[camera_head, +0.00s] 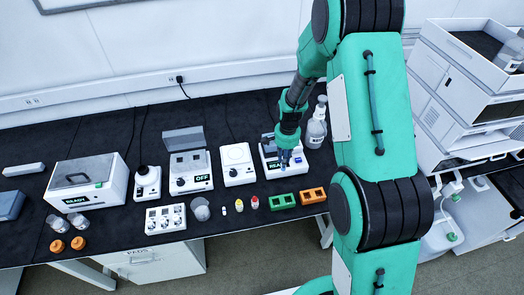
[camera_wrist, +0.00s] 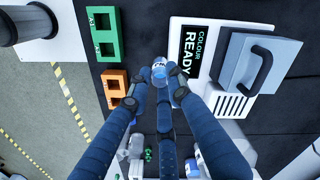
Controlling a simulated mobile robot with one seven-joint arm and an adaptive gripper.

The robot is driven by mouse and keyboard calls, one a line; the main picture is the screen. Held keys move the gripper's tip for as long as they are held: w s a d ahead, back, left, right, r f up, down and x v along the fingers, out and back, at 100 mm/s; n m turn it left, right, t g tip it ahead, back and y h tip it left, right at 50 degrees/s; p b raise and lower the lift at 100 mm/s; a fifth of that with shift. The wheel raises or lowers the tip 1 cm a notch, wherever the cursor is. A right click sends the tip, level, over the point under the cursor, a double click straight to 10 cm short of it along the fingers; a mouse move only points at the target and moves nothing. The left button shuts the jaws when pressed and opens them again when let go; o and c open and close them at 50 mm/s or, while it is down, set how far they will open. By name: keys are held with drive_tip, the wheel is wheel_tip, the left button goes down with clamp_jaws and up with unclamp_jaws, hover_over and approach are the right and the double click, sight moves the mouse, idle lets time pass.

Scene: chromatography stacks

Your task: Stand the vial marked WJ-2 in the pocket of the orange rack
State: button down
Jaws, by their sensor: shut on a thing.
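My gripper (camera_wrist: 156,88) is shut on a small clear vial (camera_wrist: 158,70) with a bluish tint, seen almost end-on between the fingertips. Its marking is too small to read. In the head view my gripper (camera_head: 285,161) hangs over the front of the device with the READY display, and the vial is hard to make out. The orange rack (camera_wrist: 126,88) lies left of the vial in the wrist view, apart from it, with square pockets that look empty. In the head view the orange rack (camera_head: 313,190) sits near the front edge of the bench, in front of that device.
A green rack (camera_head: 283,196) stands directly left of the orange one. The device reading COLOUR READY (camera_wrist: 187,28) has a grey handled lid (camera_wrist: 255,72). A clear bottle (camera_head: 316,130) stands behind right. Small capped vials (camera_head: 240,204) stand left of the green rack.

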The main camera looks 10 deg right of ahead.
drive_tip(key=s+d+f+m+b, duration=0.1)
drive_tip(key=s+d, duration=0.7)
drive_tip(key=s, duration=0.3)
drive_tip(key=shift+s+d+f+m, duration=0.2)
drive_tip(key=shift+s+d+m, duration=0.1)
drive_tip(key=shift+s, duration=0.05)
drive_tip(key=shift+f, duration=0.15)
drive_tip(key=shift+f+b, duration=1.35)
drive_tip(key=shift+f, duration=0.6)
drive_tip(key=shift+f+b, duration=0.85)
drive_tip(key=shift+f, duration=0.85)
drive_tip(key=c, duration=1.1)
unclamp_jaws()
drive_tip(key=shift+r, duration=0.1)
wheel_tip(320, 180, up, 7)
drive_tip(key=p, duration=0.4)
